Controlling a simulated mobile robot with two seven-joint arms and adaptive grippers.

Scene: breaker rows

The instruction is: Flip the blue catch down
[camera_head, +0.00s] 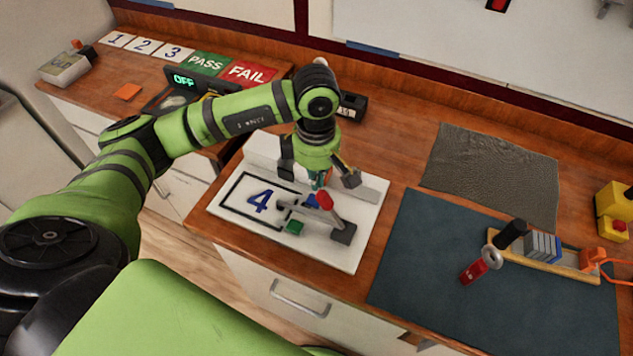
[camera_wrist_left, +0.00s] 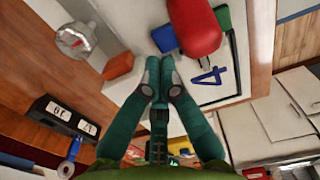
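A white board (camera_head: 345,248) marked with a blue 4 in a black frame lies on the wooden counter. On it stands a grey device with a red-tipped lever (camera_head: 324,201), a small blue catch (camera_head: 313,199) and a green block (camera_head: 294,227). My left gripper (camera_head: 319,182) points down just above the blue catch. In the left wrist view its teal fingertips (camera_wrist_left: 159,78) are together with nothing visible between them. The blue catch (camera_wrist_left: 165,39) shows just beyond the tips, beside the large red tip (camera_wrist_left: 194,27). Contact cannot be told. My right gripper is not in view.
A dark mat (camera_head: 420,265) at the right holds a red-and-black tool (camera_head: 490,255) and a wooden rack (camera_head: 560,261). A grey textured cloth (camera_head: 490,172) lies behind. A black flip display (camera_head: 352,105) stands behind the board. PASS and FAIL cards (camera_head: 248,72) lie back left.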

